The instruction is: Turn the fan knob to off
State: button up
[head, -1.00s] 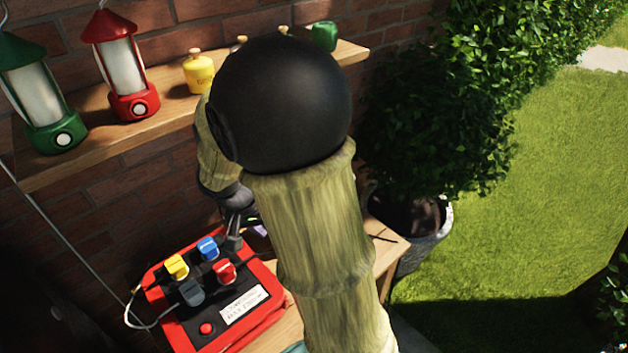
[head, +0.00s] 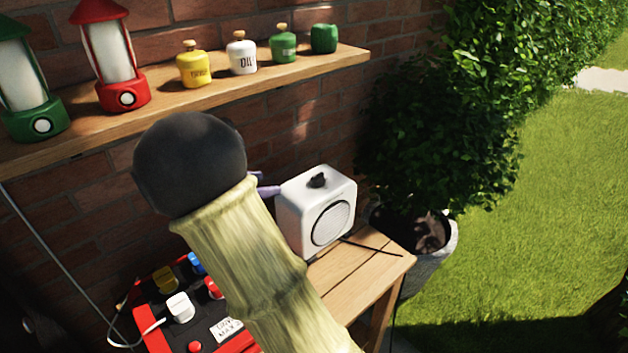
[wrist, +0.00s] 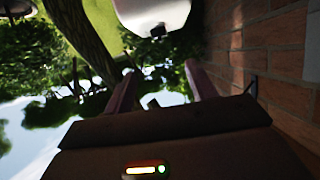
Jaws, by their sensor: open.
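A white box-shaped unit with a round grille, which looks like the fan (head: 300,218), stands on the wooden table. A black knob (head: 317,181) sits on its top; its exact setting is too small to read. My gripper (head: 268,186) is mostly hidden behind my arm, with purple fingers showing just left of the fan's upper part. In the wrist view my gripper (wrist: 160,80) is open with nothing between the fingers. The white fan (wrist: 145,10) with its dark knob (wrist: 158,31) shows beyond the fingertips, at the top edge.
A red control box (head: 158,338) with coloured knobs and a cable is at the lower left, partly behind my arm. A shelf (head: 215,95) above holds lanterns and small containers. The brick wall is close behind. A potted bush (head: 430,150) stands right of the table (head: 375,268).

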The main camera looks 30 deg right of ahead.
aim_at(313, 179)
jog(key=shift+d, duration=0.1)
jog(key=p+x, duration=0.2)
jog(key=x, duration=1.5)
jog(key=shift+f+p, duration=0.15)
jog(key=shift+p, duration=0.15)
jog(key=c, duration=1)
